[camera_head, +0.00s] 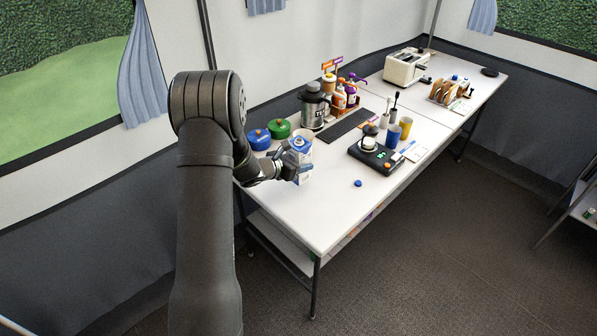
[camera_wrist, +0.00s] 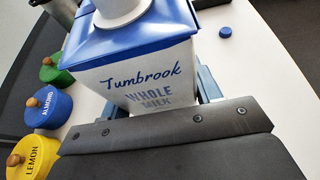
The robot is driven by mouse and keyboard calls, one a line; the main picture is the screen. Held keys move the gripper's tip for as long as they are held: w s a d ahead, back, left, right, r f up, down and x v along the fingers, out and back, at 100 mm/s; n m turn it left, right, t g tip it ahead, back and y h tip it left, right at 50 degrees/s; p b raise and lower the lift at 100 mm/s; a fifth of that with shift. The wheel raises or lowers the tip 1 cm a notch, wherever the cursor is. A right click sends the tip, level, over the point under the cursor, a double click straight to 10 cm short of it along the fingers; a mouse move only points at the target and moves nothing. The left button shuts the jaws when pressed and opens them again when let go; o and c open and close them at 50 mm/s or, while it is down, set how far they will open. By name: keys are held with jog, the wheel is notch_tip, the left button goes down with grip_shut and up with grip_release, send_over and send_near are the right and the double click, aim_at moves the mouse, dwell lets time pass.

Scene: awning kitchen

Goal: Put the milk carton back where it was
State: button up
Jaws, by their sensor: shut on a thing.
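The milk carton (camera_head: 300,158) is white and blue, near the left end of the long white table in the head view. In the wrist view the carton (camera_wrist: 140,75) fills the middle, with "Tumbrook Whole Milk" on its side and an uncapped-looking white spout (camera_wrist: 118,12) on top. My gripper (camera_head: 289,171) is shut on the carton, its fingers on either side of it. The carton looks about upright; I cannot tell whether its base touches the table. A small blue cap (camera_head: 358,183) lies on the table to its right; the cap also shows in the wrist view (camera_wrist: 225,32).
Blue (camera_head: 259,139) and green (camera_head: 280,128) lidded pots stand behind the carton; a yellow one (camera_wrist: 35,157) shows in the wrist view. A steel jug (camera_head: 313,106), a black scale (camera_head: 374,156) and cups (camera_head: 393,137) stand farther right. The table front (camera_head: 325,215) is clear.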

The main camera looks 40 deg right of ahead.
jog(key=shift+f, duration=2)
jog(key=shift+f, duration=0.15)
jog(key=o, duration=1)
jog(key=shift+o, duration=0.2)
jog(key=v, duration=1.2)
